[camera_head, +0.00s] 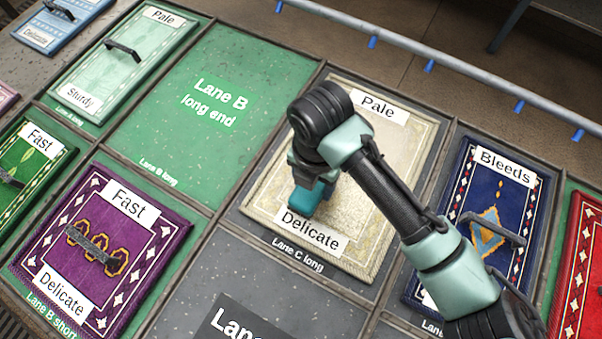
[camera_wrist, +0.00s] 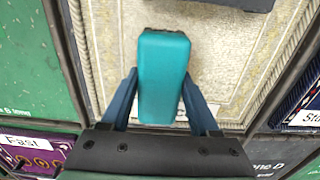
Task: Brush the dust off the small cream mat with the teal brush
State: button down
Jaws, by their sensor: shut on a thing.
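The small cream mat (camera_head: 372,238) lies in the Lane C long bay, with white "Pale" and "Delicate" labels and a patterned border. It also fills much of the wrist view (camera_wrist: 112,50). Fine brownish specks show on its middle. The teal brush (camera_wrist: 163,75) is between the fingers of my gripper (camera_wrist: 160,95), which is shut on it. In the head view the brush (camera_head: 307,198) is over the mat's left part, just above the "Delicate" label. My arm hides part of the mat. I cannot tell whether the bristles touch it.
A purple mat (camera_head: 140,222) lies at left and a blue "Bleeds" mat (camera_head: 462,195) at right, both with raised handles. The Lane B long bay (camera_head: 190,145) is empty. A dark bar (camera_wrist: 238,4) crosses the wrist view's top. A blue-clipped rail (camera_head: 470,78) runs behind.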

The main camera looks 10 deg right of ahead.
aim_at(284, 177)
jog(key=shift+w+a+p, duration=0.35)
jog(key=shift+w+a, duration=0.3)
jog(key=shift+a, duration=0.3)
jog(key=shift+w+a+f, duration=0.1)
jog(key=shift+w+a, duration=0.5)
jog(key=shift+a, duration=0.2)
jog(key=shift+w+a, duration=0.6)
jog(key=shift+a, duration=0.2)
notch_tip(284, 177, up, 6)
jog(key=p, duration=0.5)
jog(key=shift+p, duration=0.35)
